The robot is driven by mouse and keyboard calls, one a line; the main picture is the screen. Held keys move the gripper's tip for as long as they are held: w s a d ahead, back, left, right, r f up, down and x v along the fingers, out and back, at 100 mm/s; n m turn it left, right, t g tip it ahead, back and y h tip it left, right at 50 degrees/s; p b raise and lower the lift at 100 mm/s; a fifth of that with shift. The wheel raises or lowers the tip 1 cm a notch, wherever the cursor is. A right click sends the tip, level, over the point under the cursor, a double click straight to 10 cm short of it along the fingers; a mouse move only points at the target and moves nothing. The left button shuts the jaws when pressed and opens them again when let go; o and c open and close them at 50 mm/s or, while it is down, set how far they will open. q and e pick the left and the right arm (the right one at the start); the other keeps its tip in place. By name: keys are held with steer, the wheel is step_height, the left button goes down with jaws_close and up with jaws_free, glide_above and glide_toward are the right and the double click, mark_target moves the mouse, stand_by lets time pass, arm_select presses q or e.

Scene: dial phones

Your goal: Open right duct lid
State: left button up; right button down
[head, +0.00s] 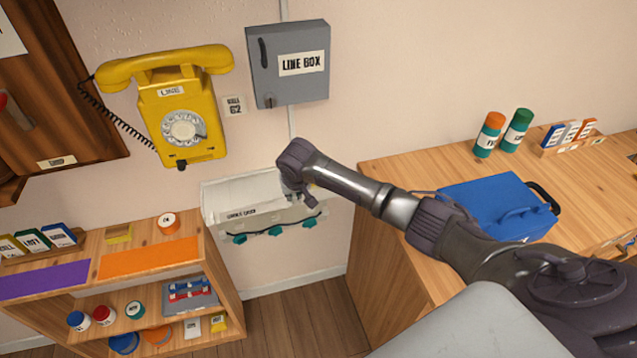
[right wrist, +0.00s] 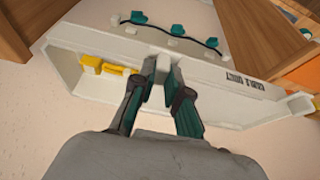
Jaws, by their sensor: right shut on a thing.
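The white cable duct (head: 215,203) is on the wall between the shelf and the wooden counter, with a "CABLE DUCT" label on its front. It also shows upside down in the right wrist view (right wrist: 210,88). A light tab (right wrist: 161,63) on the duct's panel is between the fingers of my right gripper (right wrist: 157,72), which is shut on it. In the head view my right gripper (head: 298,190) is at the duct's right part and hides it. Yellow pieces (right wrist: 108,68) show inside the duct, so it is at least partly open. My left gripper is not in view.
A dark cable with teal clips (head: 273,231) hangs below the duct. The yellow phone (head: 180,115) and grey line box (head: 290,85) are above. The shelf (head: 215,262) stands left. A blue toolbox (head: 495,203) sits on the counter (head: 400,165) at right.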

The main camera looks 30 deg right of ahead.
mark_target(271, 199)
steer(key=a, duration=0.3)
steer(key=w+a, duration=0.1)
steer(key=a, duration=0.2)
steer(key=shift+w+a, duration=0.15)
steer(key=shift+w, duration=0.05)
steer(key=c, duration=1.2)
jaws_free()
steer(key=shift+o, duration=0.2)
steer(key=v, duration=1.2)
steer(key=shift+f, duration=0.2)
